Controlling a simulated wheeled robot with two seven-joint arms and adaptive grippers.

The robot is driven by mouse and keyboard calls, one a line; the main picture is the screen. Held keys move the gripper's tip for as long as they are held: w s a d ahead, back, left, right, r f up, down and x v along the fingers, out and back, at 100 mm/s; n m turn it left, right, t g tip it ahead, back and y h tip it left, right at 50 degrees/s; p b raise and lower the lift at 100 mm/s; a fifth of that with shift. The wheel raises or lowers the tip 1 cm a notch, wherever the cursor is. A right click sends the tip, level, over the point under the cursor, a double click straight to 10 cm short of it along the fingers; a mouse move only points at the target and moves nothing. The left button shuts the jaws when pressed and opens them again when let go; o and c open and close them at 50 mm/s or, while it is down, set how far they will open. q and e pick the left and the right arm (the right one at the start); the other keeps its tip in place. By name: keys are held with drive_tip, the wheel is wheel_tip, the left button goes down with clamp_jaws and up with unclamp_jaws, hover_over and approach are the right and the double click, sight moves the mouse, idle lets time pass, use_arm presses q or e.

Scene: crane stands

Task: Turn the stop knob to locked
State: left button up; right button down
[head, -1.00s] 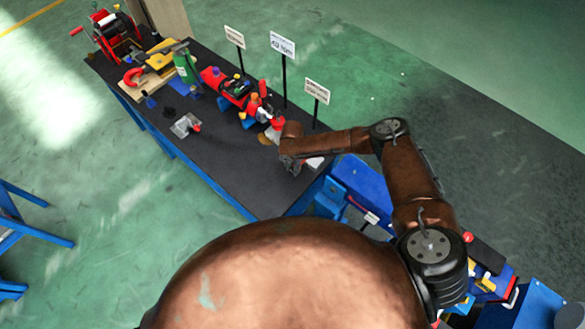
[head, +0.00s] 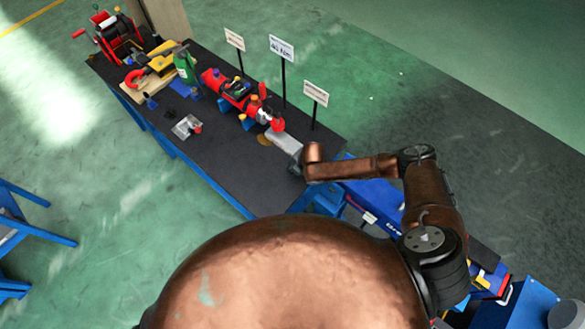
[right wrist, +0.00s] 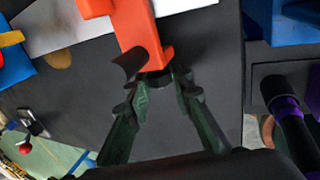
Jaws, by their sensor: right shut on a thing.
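A red upright part (head: 278,124) stands on the dark bench beside a light grey block (head: 284,143). My right gripper (head: 296,166) is at the near right end of that block, largely hidden by my own wrist. In the right wrist view, the two green-black fingers (right wrist: 150,78) come together at the end of a red-orange bar (right wrist: 137,30), and they are shut on it. A pale surface lies behind the bar. I cannot tell for sure that this bar is the stop knob, and no locked marking is readable. My left gripper is out of view.
The dark bench (head: 235,175) has clear room at its front. Three sign posts, one with a white sign (head: 281,48), line the back edge.

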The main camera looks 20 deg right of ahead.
drive_tip(key=shift+s+d+f+t+y+b, duration=0.15)
drive_tip(key=shift+f+t+y+b, duration=0.15)
drive_tip(key=shift+t+y, duration=0.35)
drive_tip(key=shift+r+t, duration=0.1)
drive_tip(key=shift+t, duration=0.35)
drive_tip(key=shift+r+b, duration=0.1)
drive_tip(key=shift+b, duration=0.2)
drive_tip(key=c, duration=1.7)
unclamp_jaws()
